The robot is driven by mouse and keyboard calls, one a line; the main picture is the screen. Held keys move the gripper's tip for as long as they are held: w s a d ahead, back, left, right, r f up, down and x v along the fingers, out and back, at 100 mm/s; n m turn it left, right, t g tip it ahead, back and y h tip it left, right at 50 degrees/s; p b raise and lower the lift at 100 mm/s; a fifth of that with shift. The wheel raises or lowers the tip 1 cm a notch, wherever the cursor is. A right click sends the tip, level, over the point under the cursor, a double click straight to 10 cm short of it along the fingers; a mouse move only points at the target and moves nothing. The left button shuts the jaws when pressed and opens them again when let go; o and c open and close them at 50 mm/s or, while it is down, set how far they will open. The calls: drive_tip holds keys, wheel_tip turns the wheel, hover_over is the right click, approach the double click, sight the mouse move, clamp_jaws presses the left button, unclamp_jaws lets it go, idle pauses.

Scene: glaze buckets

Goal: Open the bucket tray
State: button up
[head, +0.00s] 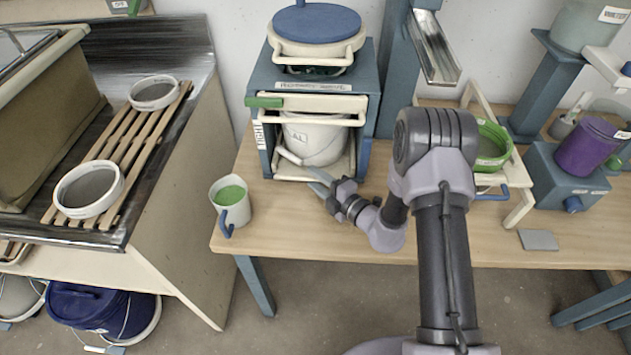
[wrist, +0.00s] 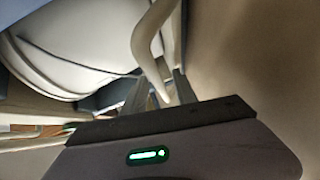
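The bucket tray (head: 293,173) is the cream shelf at the bottom of a blue cabinet (head: 264,75), with a white bucket (head: 318,142) standing on it. A curved cream handle (head: 289,156) sticks out at its front left. My gripper (head: 309,178) is at table height just in front of this handle, its two fingers apart. In the wrist view the cream handle (wrist: 152,35) runs down between the fingers of my gripper (wrist: 158,92). I cannot tell whether the fingers touch it. The white bucket also fills the upper left there (wrist: 85,40).
A mug of green glaze (head: 231,196) stands on the wooden table (head: 300,235) left of my gripper. A blue-lidded bucket (head: 318,30) sits on the cabinet. The table front left of my arm is clear.

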drive_tip(key=shift+w+a, duration=0.1)
drive_tip(key=shift+a, duration=0.05)
clamp_jaws()
idle(1.4)
